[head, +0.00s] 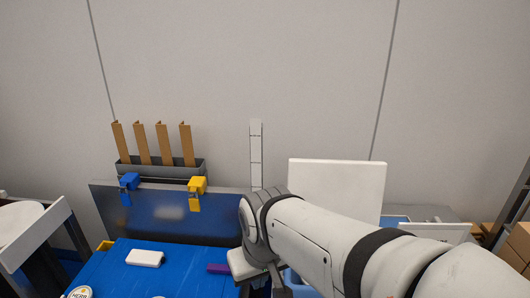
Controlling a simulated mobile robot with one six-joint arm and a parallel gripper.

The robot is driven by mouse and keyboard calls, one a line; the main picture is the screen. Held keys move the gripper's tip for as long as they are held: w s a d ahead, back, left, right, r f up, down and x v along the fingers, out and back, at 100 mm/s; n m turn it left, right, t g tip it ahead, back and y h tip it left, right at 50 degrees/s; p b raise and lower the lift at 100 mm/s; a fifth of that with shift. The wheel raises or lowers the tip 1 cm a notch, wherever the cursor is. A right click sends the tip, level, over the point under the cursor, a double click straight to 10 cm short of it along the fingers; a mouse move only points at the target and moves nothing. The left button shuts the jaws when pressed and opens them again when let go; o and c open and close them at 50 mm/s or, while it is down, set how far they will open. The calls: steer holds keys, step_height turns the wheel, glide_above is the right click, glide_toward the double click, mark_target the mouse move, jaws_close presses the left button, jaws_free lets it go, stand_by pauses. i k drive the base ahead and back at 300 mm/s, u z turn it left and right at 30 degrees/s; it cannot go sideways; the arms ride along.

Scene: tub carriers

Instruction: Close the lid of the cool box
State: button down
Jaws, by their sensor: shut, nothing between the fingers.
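A white flat panel (335,188), which looks like the raised lid of the cool box, stands upright right of the middle. The light-blue piece (299,287) low beside my arm may be part of the cool box body; my arm hides most of that area. My gripper (268,292) points down at the bottom edge, left of and in front of the panel, apart from it in the picture. It is shut and empty, and its tips are partly cut off by the frame.
A blue work surface (185,275) at lower left bears a white block (145,258), a purple block (218,268) and round labelled items. Behind it stand a dark panel (155,213) and a rack (160,167) with brown strips. Cardboard boxes (518,243) stand at far right.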

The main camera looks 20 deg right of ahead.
mark_target(353, 190)
steer(key=u, duration=0.2)
steer(key=k, duration=1.1)
steer(key=z, duration=0.5)
steer(key=i, duration=1)
steer(key=z, duration=0.05)
